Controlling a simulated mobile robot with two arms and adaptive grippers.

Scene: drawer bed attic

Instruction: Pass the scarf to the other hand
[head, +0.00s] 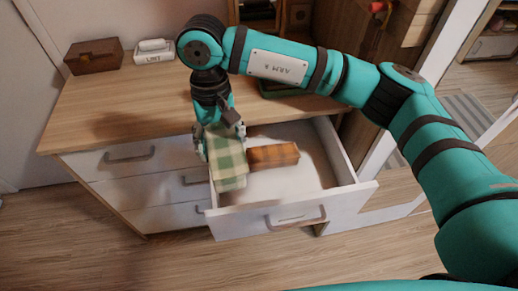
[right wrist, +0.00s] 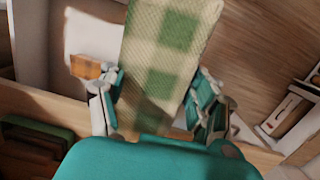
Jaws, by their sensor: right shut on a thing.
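The scarf (head: 229,169) is a green and cream checked folded cloth in the head view, over the left part of the open drawer. My right gripper (head: 221,134) is shut on its upper end, and the scarf hangs down from the fingers. In the right wrist view the scarf (right wrist: 170,62) stretches away between the two fingers of the gripper (right wrist: 160,105). Whether its lower end touches the drawer floor I cannot tell. My left gripper is in neither view.
The open drawer (head: 266,222) holds an orange-brown checked folded item (head: 273,155). On the dresser top (head: 140,95) stand a wooden box (head: 94,56) and a white item marked LINT (head: 154,50). The floor in front is clear.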

